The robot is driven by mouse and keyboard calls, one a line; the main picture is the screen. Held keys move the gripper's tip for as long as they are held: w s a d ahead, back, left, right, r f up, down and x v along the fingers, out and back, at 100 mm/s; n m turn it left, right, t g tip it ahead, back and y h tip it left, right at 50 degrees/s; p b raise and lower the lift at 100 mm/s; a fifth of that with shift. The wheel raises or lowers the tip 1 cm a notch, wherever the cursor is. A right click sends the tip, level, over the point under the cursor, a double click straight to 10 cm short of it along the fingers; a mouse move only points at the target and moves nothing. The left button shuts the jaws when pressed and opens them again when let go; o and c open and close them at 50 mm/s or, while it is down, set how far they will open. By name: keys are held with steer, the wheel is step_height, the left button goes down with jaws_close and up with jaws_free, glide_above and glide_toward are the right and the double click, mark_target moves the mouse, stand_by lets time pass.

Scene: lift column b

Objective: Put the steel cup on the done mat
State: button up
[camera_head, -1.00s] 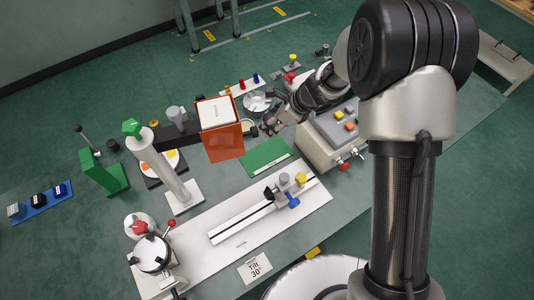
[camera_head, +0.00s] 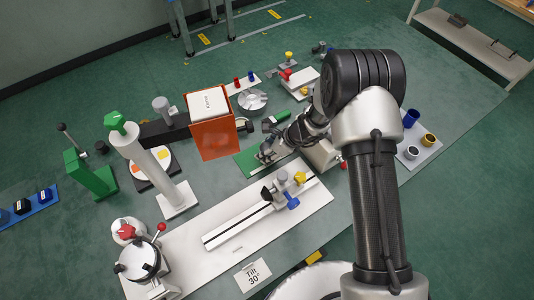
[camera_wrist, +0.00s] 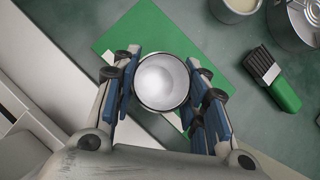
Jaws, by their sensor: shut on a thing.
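The steel cup (camera_wrist: 161,76) is upright between the blue-padded fingers of my gripper (camera_wrist: 160,88) in the wrist view, with its round mouth facing the camera and its inside empty. My gripper is shut on it. A green mat with a white strip, apparently the done mat (camera_wrist: 128,38), lies beneath the cup. In the head view my gripper (camera_head: 267,153) is over this mat (camera_head: 246,164); the cup is hard to make out there. I cannot tell whether the cup touches the mat.
A green-handled brush (camera_wrist: 282,90) lies right of the mat. An orange box-shaped head (camera_head: 214,138) on a column stands left of my gripper. A white plate with a rail (camera_head: 235,222) lies in front. A tray at right holds a blue cup (camera_head: 411,118) and others.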

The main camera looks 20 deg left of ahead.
steer(key=shift+f, duration=0.6)
steer(key=shift+f, duration=0.15)
steer(key=o, duration=1.1)
steer(key=shift+r, duration=0.2)
steer(key=p+v, duration=0.3)
steer(key=v, duration=0.9)
steer(key=shift+w, duration=0.1)
